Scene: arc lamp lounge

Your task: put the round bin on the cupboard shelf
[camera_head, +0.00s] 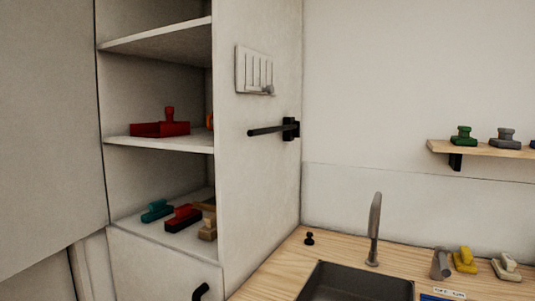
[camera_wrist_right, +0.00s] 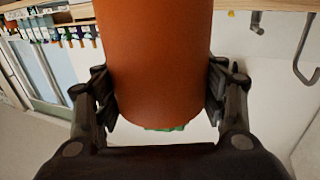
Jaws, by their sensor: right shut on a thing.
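An orange-brown round bin (camera_wrist_right: 158,62) fills the middle of the right wrist view; its upper part is cut off by the picture edge. My right gripper (camera_wrist_right: 160,92) is shut on it, with one black finger against each side. The open cupboard (camera_head: 258,190) stands at the left in the head view. Its top shelf (camera_head: 165,42) looks bare where visible. Its middle shelf (camera_head: 160,141) bears a red object (camera_head: 160,127) and an orange thing partly hidden by the side wall. Its bottom shelf (camera_head: 150,229) holds several small handled objects. My left gripper is in neither view.
A sink (camera_head: 350,284) with a tall tap (camera_head: 374,230) is set in the wooden counter (camera_head: 268,272). A wall shelf (camera_head: 490,149) at the right holds small handled objects.

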